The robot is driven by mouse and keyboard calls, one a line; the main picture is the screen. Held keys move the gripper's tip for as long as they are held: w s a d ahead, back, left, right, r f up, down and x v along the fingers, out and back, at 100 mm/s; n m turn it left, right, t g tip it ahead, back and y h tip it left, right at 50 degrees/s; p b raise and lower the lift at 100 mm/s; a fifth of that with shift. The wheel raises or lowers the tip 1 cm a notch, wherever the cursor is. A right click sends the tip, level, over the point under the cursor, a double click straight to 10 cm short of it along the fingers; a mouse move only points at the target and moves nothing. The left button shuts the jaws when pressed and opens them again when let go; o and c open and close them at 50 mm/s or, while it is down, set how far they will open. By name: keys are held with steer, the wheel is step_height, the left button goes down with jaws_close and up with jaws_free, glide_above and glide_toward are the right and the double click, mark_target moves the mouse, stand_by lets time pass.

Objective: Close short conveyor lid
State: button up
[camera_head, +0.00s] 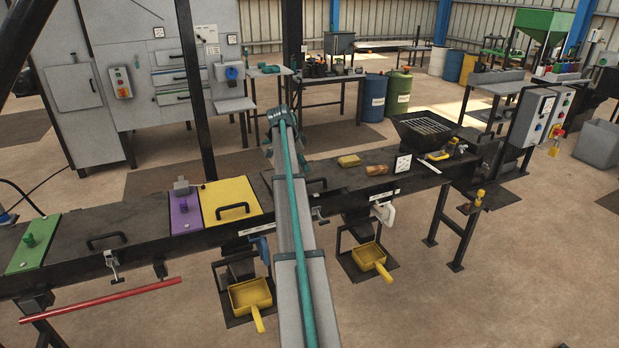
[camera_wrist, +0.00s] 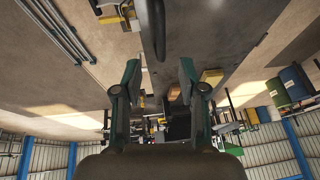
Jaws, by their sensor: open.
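The conveyor bed (camera_head: 345,172) is a long dark table with several cover panels along it. A dark lid section with a black bar handle (camera_head: 316,183) lies just right of the yellow panel (camera_head: 228,196), partly hidden by my arm. I cannot tell which panel is the short lid, or whether it is fully shut. My gripper (camera_head: 270,155) is above the bed's far side, beyond this handle, partly hidden by my arm. In the wrist view, my gripper (camera_wrist: 158,78) has its fingers spread with nothing between them. A dark handle (camera_wrist: 157,25) shows at the top, apart from the fingers.
A longer dark panel with a handle (camera_head: 106,239) and a purple panel (camera_head: 186,214) lie left of the yellow one. A grey cabinet (camera_head: 150,80) stands behind.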

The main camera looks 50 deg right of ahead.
mark_target(310, 181)
steer(key=p+x, duration=0.2)
steer(key=x, duration=0.6)
steer(key=shift+d+f, duration=0.1)
steer(key=shift+f, duration=0.05)
jaws_close()
